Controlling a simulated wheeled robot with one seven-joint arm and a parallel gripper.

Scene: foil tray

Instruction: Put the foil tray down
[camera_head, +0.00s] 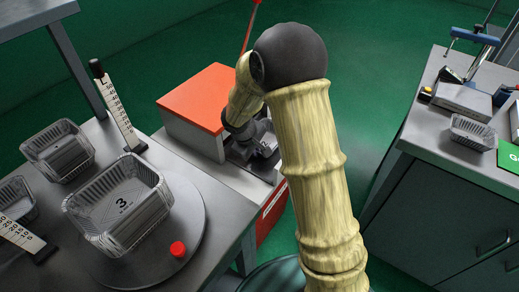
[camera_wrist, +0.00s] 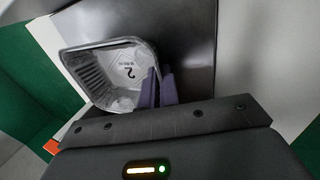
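A foil tray (camera_wrist: 93,72) marked 2 shows in the wrist view, open side toward the camera. My gripper (camera_wrist: 158,88) has its two purple fingers close together at the tray's right wall, with the wall between them. In the head view my gripper (camera_head: 252,143) is low over a grey metal surface beside the red-topped box, mostly hidden by its own wrist. Part of the tray (camera_head: 268,145) shows just right of it. I cannot tell whether the tray touches the surface below.
The red-topped box (camera_head: 205,98) stands close left of my gripper. On the left bench, a tray marked 3 (camera_head: 118,206) sits on a round plate (camera_head: 190,222) near a red knob (camera_head: 178,249). More trays and upright scales stand around it. The right bench (camera_head: 425,125) holds another tray (camera_head: 472,132) and tools.

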